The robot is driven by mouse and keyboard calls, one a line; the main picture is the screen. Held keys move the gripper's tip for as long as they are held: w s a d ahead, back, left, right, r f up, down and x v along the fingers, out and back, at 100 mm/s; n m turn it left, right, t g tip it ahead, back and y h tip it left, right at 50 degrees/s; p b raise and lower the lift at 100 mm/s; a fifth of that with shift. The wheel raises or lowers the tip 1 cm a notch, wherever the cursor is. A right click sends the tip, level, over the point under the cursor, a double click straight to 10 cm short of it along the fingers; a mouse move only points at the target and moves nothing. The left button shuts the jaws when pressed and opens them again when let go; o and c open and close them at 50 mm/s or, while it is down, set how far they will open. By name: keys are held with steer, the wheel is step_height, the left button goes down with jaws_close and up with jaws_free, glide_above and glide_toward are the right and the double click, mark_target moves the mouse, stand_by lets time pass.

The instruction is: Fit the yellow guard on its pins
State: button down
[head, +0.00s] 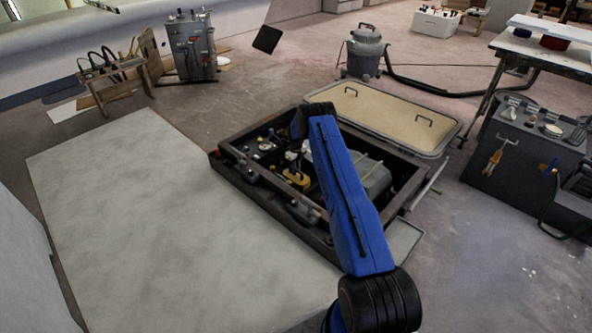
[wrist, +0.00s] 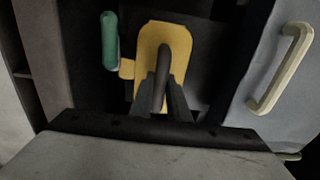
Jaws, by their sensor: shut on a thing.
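The yellow guard (wrist: 176,42) shows in the wrist view as a rounded yellow plate with a dark bar-shaped handle (wrist: 162,70) on it. My gripper (wrist: 162,100) is shut on this dark handle, its fingers on either side. In the head view the yellow guard (head: 297,177) is a small yellow patch inside the dark open box, beside my blue arm. The pins cannot be made out in either view. I cannot tell whether the guard is seated or held clear of what lies under it.
The dark-framed box (head: 252,178) holds machinery, including a grey tank (head: 372,178). In the wrist view a green handle (wrist: 109,40) stands left of the guard and a cream handle (wrist: 281,68) stands right. A tan hatch lid (head: 385,112) lies behind the box.

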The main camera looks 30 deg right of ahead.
steer(key=c, duration=1.6)
jaws_free()
steer(key=shift+f, duration=0.1)
step_height(320, 180, up, 18)
steer(key=shift+f, duration=0.2)
